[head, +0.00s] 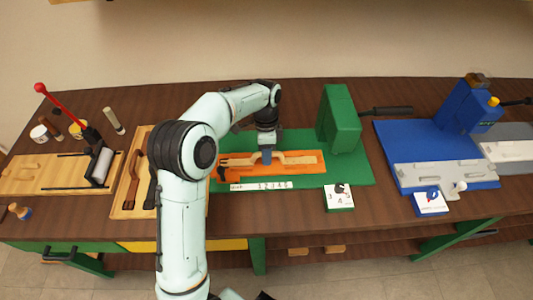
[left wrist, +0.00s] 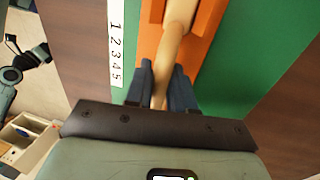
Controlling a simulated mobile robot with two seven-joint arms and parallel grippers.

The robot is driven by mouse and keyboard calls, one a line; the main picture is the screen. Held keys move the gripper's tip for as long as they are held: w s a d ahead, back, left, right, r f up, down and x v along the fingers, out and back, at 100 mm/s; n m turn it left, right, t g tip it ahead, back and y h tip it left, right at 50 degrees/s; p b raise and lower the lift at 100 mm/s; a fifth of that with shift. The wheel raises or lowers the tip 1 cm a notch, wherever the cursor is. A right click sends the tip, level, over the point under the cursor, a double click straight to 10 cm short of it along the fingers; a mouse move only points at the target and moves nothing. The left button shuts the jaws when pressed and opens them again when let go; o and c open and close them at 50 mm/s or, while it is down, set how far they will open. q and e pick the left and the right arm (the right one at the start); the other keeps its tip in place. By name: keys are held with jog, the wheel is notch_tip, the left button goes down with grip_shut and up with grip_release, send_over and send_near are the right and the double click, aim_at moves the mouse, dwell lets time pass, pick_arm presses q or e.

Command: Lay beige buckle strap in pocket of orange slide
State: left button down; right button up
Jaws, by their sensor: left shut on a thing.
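The orange slide (head: 312,168) lies on the green base plate of a press, near the middle of the bench. The beige buckle strap (head: 295,157) lies lengthwise along the slide, over its pocket area. My left gripper (head: 267,156) comes down from above and is shut on the strap near its middle. In the left wrist view the fingers (left wrist: 160,88) pinch the beige strap (left wrist: 178,38), with the orange slide (left wrist: 207,20) showing on both sides of it. I cannot tell whether the strap is fully down in the pocket.
A green press (head: 340,120) with a black handle stands right of the slide. A white number strip (head: 260,186) lies in front.

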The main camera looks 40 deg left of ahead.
pick_arm(q)
jog(key=shift+f, duration=0.1)
jog(key=c, duration=1)
grip_release()
jog(key=p+v, duration=0.2)
jog(key=v, duration=1)
jog(key=shift+p, duration=0.3)
pick_arm(e)
jog(key=w+r, duration=0.2)
jog(key=r, duration=0.1)
jog(key=shift+w+r, duration=0.2)
jog(key=shift+w, duration=0.05)
pick_arm(q)
jog(key=shift+d, duration=0.1)
pick_arm(e)
jog(key=shift+s, duration=0.1)
